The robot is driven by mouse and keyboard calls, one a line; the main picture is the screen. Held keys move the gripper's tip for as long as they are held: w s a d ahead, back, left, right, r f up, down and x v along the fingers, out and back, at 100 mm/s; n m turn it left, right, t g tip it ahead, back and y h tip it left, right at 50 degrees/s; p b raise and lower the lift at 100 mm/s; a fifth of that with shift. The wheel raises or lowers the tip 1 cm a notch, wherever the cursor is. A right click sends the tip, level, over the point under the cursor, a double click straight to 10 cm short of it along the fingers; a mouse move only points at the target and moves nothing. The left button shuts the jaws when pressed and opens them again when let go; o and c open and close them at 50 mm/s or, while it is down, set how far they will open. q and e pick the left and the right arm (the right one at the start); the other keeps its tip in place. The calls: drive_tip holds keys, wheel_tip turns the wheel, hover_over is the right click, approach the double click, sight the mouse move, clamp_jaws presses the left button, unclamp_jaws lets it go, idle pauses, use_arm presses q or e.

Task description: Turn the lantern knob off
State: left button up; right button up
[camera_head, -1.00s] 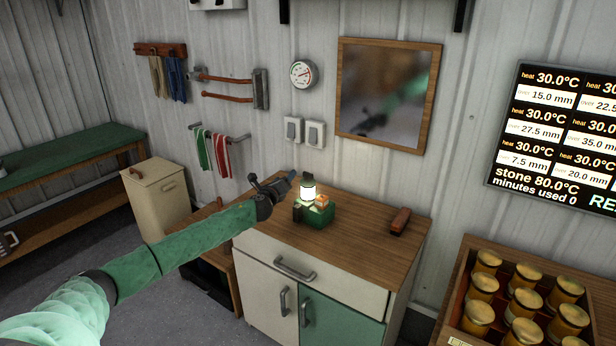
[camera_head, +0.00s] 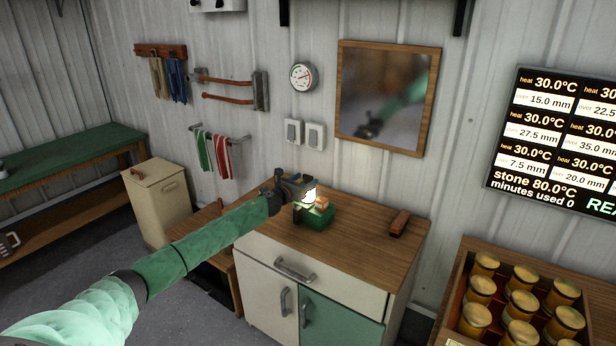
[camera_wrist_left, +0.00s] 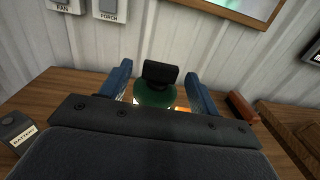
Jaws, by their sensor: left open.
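The lantern (camera_head: 310,196) glows on top of the wooden-topped cabinet (camera_head: 345,235), partly hidden behind my left gripper (camera_head: 297,186) in the head view. In the left wrist view, the lantern's round green cap (camera_wrist_left: 153,97) carries a dark upright piece (camera_wrist_left: 160,74), which looks like the knob. My left gripper (camera_wrist_left: 159,82) is open. Its two blue fingers stand to the left and right of the dark piece, with a gap on each side. The lantern's lower body is hidden behind the gripper in the wrist view. My right gripper is not in view.
A dark block labelled battery (camera_wrist_left: 15,130) is at left in the wrist view. A red-brown object (camera_head: 399,222) lies at the right of the cabinet top. Wall switches (camera_head: 315,136) and a mirror (camera_head: 388,97) are behind.

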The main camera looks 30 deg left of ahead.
use_arm(q)
drive_tip(key=shift+w+d+p, duration=0.15)
drive_tip(key=shift+w+p, duration=0.15)
drive_tip(key=shift+w, duration=1.05)
drive_tip(key=shift+c, duration=0.2)
drive_tip(key=c, duration=0.9)
